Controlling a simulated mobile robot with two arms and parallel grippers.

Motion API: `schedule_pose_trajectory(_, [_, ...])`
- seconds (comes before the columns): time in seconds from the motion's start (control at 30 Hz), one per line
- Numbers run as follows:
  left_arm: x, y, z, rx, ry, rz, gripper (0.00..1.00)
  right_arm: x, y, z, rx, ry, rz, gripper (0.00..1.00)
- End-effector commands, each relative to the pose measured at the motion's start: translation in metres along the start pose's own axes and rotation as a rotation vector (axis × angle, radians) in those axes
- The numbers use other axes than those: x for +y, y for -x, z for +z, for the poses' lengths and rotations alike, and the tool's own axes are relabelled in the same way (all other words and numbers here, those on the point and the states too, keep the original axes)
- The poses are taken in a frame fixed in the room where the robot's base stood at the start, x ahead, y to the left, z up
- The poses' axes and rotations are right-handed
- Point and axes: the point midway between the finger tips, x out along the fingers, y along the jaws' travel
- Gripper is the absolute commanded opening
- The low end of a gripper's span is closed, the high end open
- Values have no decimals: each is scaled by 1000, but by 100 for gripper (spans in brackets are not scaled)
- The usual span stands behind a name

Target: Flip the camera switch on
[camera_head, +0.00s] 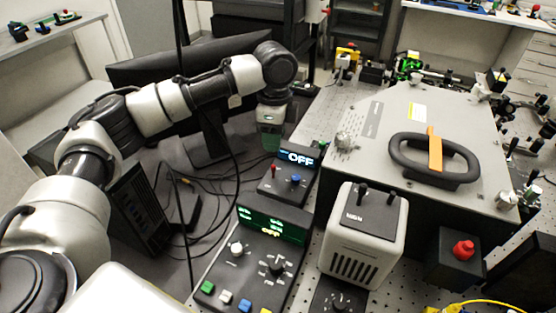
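A small black control box (286,184) stands mid-bench. Its display (300,157) reads OFF, and it carries a red toggle switch (273,171) and a blue knob (295,180). No camera label is readable on it. My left arm reaches in from the left and bends down at the wrist. My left gripper (268,146) points down just behind and left of this box, apart from the red switch in the picture. Its fingers are small and dark, so whether they are open or shut is unclear. My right gripper is not in view.
A larger control panel (228,262) with a green display, knobs and coloured buttons stands in front. A pale vented box (349,248) with two black toggles is to its right. A big grey housing (385,115) with a black handle fills the right.

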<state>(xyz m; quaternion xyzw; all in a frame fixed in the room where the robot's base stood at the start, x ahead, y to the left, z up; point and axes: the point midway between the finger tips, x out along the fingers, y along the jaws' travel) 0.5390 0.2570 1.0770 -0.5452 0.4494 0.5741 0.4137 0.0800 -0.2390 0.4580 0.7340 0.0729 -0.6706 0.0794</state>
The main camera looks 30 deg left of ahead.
Motion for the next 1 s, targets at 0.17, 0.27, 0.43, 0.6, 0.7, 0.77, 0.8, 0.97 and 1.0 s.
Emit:
schedule_pose_trajectory(0.17, [1, -36, 1, -2, -1, 3, 39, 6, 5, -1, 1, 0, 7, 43])
schedule_pose_trajectory(0.27, [0, -54, 1, -2, -1, 0, 39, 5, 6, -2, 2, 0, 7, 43])
schedule_pose_trajectory(0.43, [0, -75, 0, -1, -2, -1, 39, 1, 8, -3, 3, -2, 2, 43])
schedule_pose_trajectory(0.6, [0, -83, 0, 0, -3, -3, 39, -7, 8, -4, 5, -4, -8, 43])
schedule_pose_trajectory(0.7, [0, -84, 0, 0, -3, -3, 39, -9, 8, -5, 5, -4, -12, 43])
schedule_pose_trajectory(0.77, [0, -84, 0, 0, -3, -3, 39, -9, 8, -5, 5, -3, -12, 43])
schedule_pose_trajectory(0.8, [0, -84, 0, 0, -3, -3, 39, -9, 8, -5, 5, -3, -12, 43])
schedule_pose_trajectory(0.97, [0, -84, 0, 0, -4, -3, 21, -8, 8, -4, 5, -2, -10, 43])
schedule_pose_trajectory(1.0, [0, -84, 0, 0, -4, -3, 15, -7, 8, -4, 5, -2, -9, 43])
